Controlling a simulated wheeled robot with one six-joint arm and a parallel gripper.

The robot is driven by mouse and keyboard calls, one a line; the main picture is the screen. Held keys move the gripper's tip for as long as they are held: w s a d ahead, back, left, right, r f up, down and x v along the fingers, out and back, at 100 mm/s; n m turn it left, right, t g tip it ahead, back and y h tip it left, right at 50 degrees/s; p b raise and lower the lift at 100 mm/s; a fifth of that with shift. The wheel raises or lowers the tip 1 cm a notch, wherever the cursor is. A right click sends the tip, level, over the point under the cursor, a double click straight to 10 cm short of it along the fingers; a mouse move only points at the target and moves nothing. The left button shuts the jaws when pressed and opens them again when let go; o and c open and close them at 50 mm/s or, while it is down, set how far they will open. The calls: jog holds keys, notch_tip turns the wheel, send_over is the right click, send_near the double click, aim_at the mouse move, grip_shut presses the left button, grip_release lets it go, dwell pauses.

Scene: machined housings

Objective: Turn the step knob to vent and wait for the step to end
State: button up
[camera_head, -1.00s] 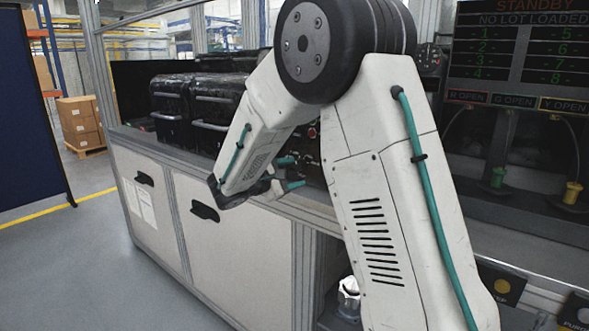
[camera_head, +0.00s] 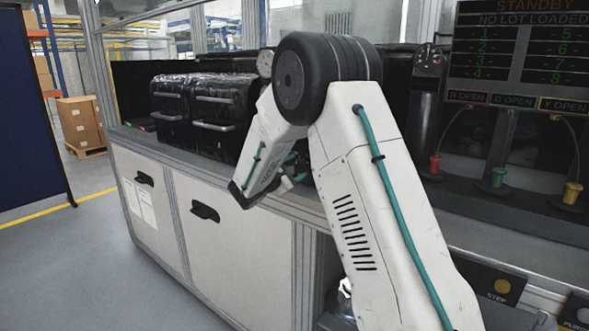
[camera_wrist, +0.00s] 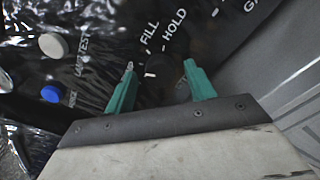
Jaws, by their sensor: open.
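My gripper (camera_wrist: 158,76) is open in the wrist view, its two teal fingers pointing at a dark, glossy control panel (camera_wrist: 100,20). The panel carries white labels FILL and HOLD just beyond the fingertips. A dark rounded form (camera_wrist: 182,91) shows between the fingers, close to the right one. It may be the step knob, but it is too dark to be sure or to read a pointer. No VENT label is readable. In the head view my gripper (camera_head: 291,178) is at the bench front, partly hidden by my arm, which also hides most of the panel.
A white button (camera_wrist: 53,45) by LAMP TEST and a blue button (camera_wrist: 50,93) are left of the fingers. A display (camera_head: 520,45) reads STANDBY, NO LOT LOADED. Black handled cases (camera_head: 222,112) stand on the bench. Red, green and yellow fittings (camera_head: 572,192) are at right.

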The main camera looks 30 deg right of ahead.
jog(key=c, duration=1)
jog(key=shift+o, duration=0.2)
jog(key=n, duration=0.4)
jog(key=shift+n, duration=0.3)
jog(key=n, duration=0.4)
jog(key=shift+n, duration=0.3)
